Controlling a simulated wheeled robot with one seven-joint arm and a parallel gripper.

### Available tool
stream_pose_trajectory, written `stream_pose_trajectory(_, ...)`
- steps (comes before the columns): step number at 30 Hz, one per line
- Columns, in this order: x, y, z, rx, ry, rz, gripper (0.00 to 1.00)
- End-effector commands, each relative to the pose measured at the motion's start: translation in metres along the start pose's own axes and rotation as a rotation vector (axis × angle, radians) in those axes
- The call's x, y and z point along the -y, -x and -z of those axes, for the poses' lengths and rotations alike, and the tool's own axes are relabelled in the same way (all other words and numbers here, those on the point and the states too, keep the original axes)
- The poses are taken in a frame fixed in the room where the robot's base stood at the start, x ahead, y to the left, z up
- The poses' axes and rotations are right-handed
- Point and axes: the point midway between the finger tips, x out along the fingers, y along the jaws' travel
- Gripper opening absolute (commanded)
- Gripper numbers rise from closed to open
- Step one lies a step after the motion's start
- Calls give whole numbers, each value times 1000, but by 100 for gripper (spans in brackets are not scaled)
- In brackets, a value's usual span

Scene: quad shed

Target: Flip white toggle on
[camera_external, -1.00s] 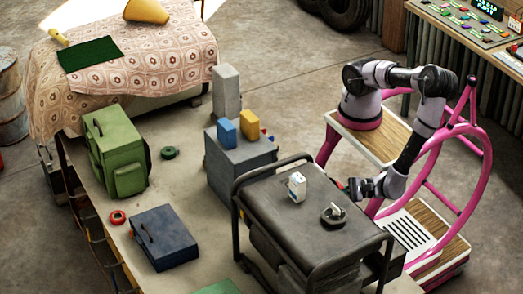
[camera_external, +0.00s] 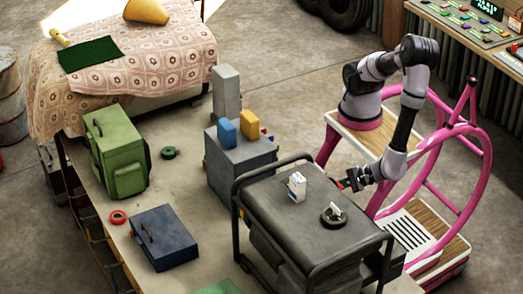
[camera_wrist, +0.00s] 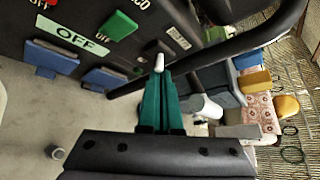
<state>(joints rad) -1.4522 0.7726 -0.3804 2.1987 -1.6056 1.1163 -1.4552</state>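A small upright white switch-like piece (camera_external: 297,187) stands on the dark cart top (camera_external: 270,205). Nearer the front, a white lever (camera_external: 334,210) sticks up from a round black base on the same top. I cannot tell for sure which is the toggle. My gripper (camera_external: 347,184) is beside the cart's right edge, apart from both pieces in the external view. In the wrist view, my gripper's green fingers (camera_wrist: 160,82) lie together. A white tip (camera_wrist: 160,62) shows just past them; whether they touch it is unclear.
The cart's black rail (camera_wrist: 205,55) crosses close beyond my fingers. A dark panel with an OFF label (camera_wrist: 75,37), a green switch (camera_wrist: 119,26) and blue pieces fills the upper left. A grey cabinet (camera_external: 240,165) bearing blue and yellow boxes stands behind the cart.

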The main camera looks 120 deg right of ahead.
Motion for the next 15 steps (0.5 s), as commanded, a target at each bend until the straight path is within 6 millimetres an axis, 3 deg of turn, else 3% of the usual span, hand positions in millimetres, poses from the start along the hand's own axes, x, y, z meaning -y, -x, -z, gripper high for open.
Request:
stream_pose_trajectory(8,6,2,-6,-122,68,-95,0)
stream_pose_trajectory(15,5,2,-5,-120,75,-94,0)
